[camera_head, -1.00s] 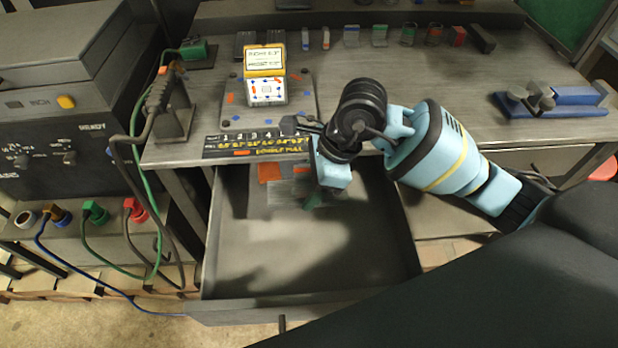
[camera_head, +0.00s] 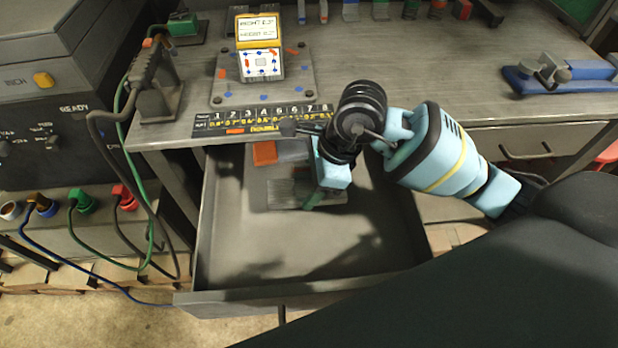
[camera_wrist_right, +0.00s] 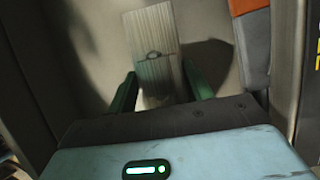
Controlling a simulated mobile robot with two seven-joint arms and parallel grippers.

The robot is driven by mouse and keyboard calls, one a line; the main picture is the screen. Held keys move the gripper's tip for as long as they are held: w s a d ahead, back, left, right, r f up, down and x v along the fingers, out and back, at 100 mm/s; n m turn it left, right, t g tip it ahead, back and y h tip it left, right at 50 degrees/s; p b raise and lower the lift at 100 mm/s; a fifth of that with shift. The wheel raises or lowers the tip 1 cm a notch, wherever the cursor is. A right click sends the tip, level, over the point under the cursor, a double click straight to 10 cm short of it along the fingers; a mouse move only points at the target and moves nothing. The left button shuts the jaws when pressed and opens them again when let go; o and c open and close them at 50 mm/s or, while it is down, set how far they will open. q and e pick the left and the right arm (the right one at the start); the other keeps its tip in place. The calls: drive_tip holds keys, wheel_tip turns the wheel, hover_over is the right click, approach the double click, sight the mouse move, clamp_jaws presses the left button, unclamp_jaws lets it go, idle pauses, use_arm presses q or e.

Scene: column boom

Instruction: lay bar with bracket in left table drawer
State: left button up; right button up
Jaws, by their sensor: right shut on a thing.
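The left table drawer (camera_head: 235,270) is pulled open below the tabletop. My right gripper (camera_head: 315,200) points down inside the drawer's outline, towards its back. In the right wrist view, its green fingers (camera_wrist_right: 160,80) stand on either side of a grey ribbed piece (camera_wrist_right: 155,35), which I take to be the bar with bracket; it also shows in the head view (camera_head: 287,193). The gripper is shut on it. A small dark loop-like mark shows on its face. The bracket is not clear, and I cannot tell whether the piece touches the drawer floor. My left gripper is not in view.
The drawer's front half is clear. A yellow-topped box (camera_head: 261,65) stands on a plate (camera_head: 225,90) above. Cables (camera_head: 95,130) hang at the left.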

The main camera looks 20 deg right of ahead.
drive_tip(key=shift+f+b, duration=1)
drive_tip(key=shift+f, duration=0.7)
drive_tip(key=o, duration=1.3)
drive_tip(key=shift+o, duration=0.4)
drive_tip(key=shift+f, duration=0.1)
drive_tip(key=shift+v, duration=3.95)
